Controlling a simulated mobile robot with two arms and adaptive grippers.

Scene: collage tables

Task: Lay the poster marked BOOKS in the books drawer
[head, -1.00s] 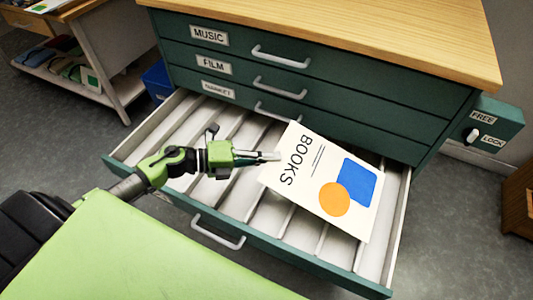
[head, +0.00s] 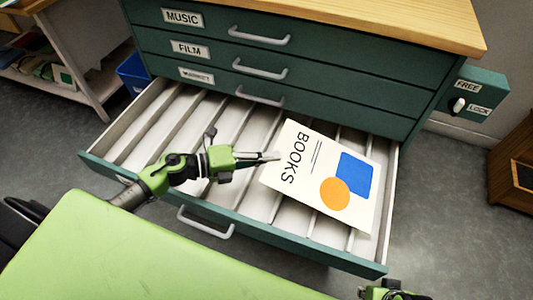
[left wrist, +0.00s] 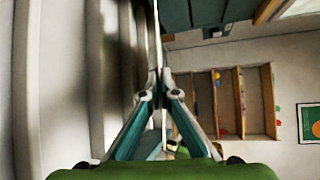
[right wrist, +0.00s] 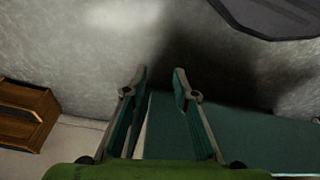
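The white poster marked BOOKS (head: 304,190), with a blue square and an orange circle, is over the right part of the open bottom drawer (head: 290,243). My left gripper (head: 272,157) is shut on its left edge; the left wrist view shows the poster (left wrist: 157,32) edge-on between the fingertips (left wrist: 160,80). I cannot tell whether the poster touches the drawer's ridged floor. The drawer's own label is too small to read. My right gripper (right wrist: 160,75) is open and empty; part of it shows at the head view's bottom right.
Above are shut drawers labelled MUSIC (head: 183,18) and FILM (head: 190,49), and one with an unclear label (head: 197,75). A FREE/LOCK box (head: 467,95) juts out at the right. The drawer's left part is empty.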

